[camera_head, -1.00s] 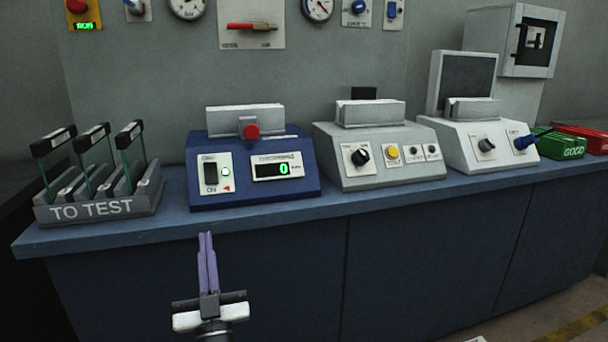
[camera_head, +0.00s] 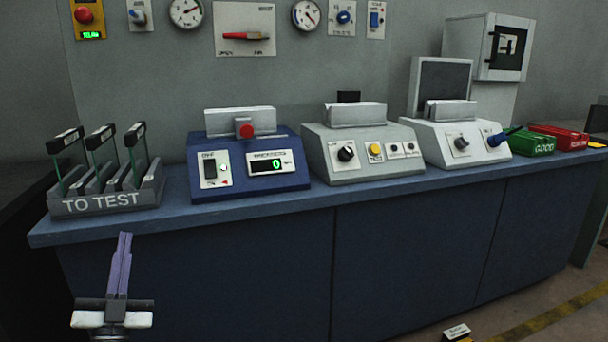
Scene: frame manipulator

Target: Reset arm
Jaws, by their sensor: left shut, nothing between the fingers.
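My left gripper (camera_head: 124,237) is in the lower left of the head view, in front of the counter's front edge. Its two purple fingers are together and point upward, with nothing between them. It touches nothing that I can see.
The blue counter (camera_head: 400,187) carries a "TO TEST" rack (camera_head: 100,203) with several black-topped frames, a blue device (camera_head: 250,180), a grey device (camera_head: 362,157) and a white device (camera_head: 470,145). A green box (camera_head: 532,145) and red box (camera_head: 565,136) stand right. A small block (camera_head: 456,332) lies low.

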